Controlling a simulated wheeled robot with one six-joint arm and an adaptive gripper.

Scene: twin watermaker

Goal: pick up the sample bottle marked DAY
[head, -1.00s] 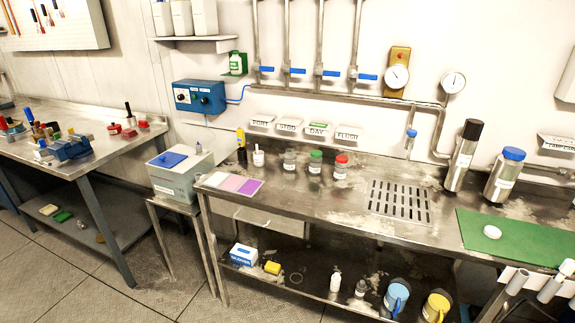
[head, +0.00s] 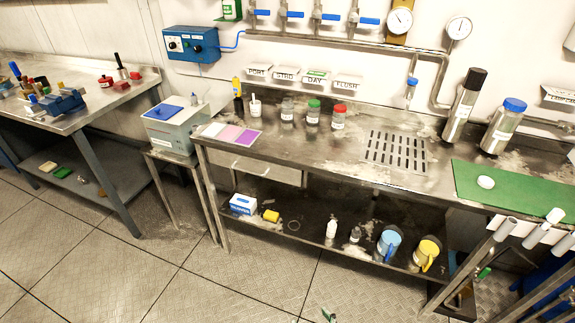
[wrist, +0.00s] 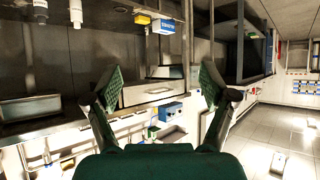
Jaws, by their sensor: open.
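Three sample bottles stand in a row on the steel bench in the head view: a grey-capped bottle (head: 287,109), a green-capped bottle (head: 313,113) and a red-capped bottle (head: 339,117). Their labels are too small to read. The green-capped one stands below the wall holder marked DAY (head: 316,78), which has a green stripe. My gripper (wrist: 160,84) shows in the wrist view with its two green-padded fingers wide apart and nothing between them. I cannot make out the sample bottles in the wrist view.
A drain grate (head: 395,149) and a green mat (head: 515,189) lie right of the bottles. The lower shelf holds a blue jug (head: 389,244) and a yellow jug (head: 426,253). Floor in front is mostly clear.

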